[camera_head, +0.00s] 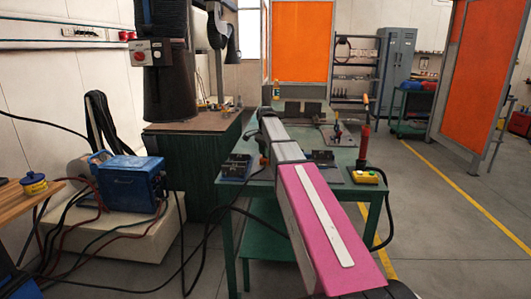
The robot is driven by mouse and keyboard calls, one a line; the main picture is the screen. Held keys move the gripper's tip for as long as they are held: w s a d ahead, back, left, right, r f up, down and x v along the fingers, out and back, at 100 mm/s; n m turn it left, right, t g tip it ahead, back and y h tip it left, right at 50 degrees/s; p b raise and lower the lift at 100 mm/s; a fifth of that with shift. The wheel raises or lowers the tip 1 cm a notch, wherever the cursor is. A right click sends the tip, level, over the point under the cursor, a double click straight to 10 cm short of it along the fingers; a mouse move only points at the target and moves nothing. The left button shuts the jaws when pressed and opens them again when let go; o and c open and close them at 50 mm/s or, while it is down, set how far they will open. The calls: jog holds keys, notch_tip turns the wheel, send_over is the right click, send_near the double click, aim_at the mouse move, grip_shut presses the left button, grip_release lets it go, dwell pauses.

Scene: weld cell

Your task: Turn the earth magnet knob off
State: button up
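I cannot make out the earth magnet knob for certain. A small dark part with an orange-red spot (264,160) sits beside the grey end of my arm, at the left of the green welding table (340,190); it is too small to identify. My pink arm link reaches from the bottom right up over the table's front edge, with grey sections beyond it. My gripper's fingers cannot be made out, so I cannot tell whether they are open or holding anything. The arm hides the middle of the tabletop.
Dark blocks (236,166) lie at the table's left. A yellow button box (366,177) sits at the front right corner, by a red upright cylinder (365,143). A blue welder (132,183) with cables stands left. The floor at right is clear.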

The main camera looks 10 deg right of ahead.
jog(key=shift+c, duration=1.3)
jog(key=n, duration=0.3)
jog(key=shift+n, duration=0.4)
jog(key=n, duration=0.4)
jog(key=shift+n, duration=0.3)
jog(key=n, duration=0.5)
jog(key=shift+n, duration=2.3)
